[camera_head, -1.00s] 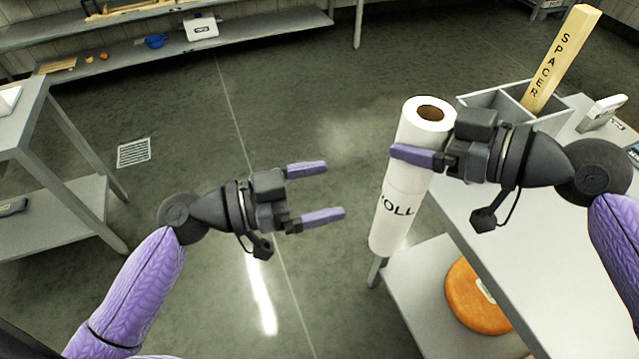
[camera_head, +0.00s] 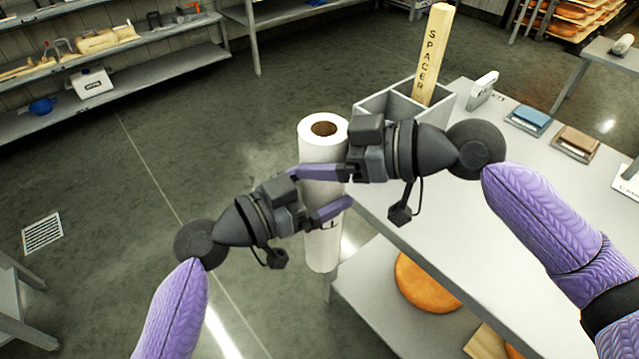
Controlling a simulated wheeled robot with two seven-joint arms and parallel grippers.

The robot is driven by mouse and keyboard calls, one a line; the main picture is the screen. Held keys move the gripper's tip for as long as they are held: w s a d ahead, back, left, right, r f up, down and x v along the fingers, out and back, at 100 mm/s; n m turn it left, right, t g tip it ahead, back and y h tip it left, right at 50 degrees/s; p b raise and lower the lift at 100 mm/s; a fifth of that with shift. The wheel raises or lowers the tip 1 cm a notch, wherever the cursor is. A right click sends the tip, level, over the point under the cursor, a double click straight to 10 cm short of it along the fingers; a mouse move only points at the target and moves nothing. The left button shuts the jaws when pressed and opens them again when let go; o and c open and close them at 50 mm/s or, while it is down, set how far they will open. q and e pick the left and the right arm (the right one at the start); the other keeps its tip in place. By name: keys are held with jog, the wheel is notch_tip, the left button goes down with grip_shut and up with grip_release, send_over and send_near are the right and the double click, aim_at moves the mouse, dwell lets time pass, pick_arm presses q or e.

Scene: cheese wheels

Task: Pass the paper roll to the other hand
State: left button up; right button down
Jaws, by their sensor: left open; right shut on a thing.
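The white paper roll (camera_head: 321,245) stands upright in the air near the middle of the head view, its brown core showing at the top. My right gripper (camera_head: 325,172) is shut on the upper part of the paper roll, coming from the right. My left gripper (camera_head: 318,195) is open just below it, coming from the left. Its purple fingers reach to the roll, one finger crossing in front of it. The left gripper's other finger is partly hidden near the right gripper's finger.
A grey table (camera_head: 455,200) is right of the roll, with a grey divided bin (camera_head: 385,105) holding a wooden spacer (camera_head: 433,55). An orange cheese wheel (camera_head: 427,282) lies on its lower shelf. Shelves (camera_head: 120,85) line the back left. Open floor lies left of the roll.

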pick_arm(q)
grip_shut()
pick_arm(e)
grip_release()
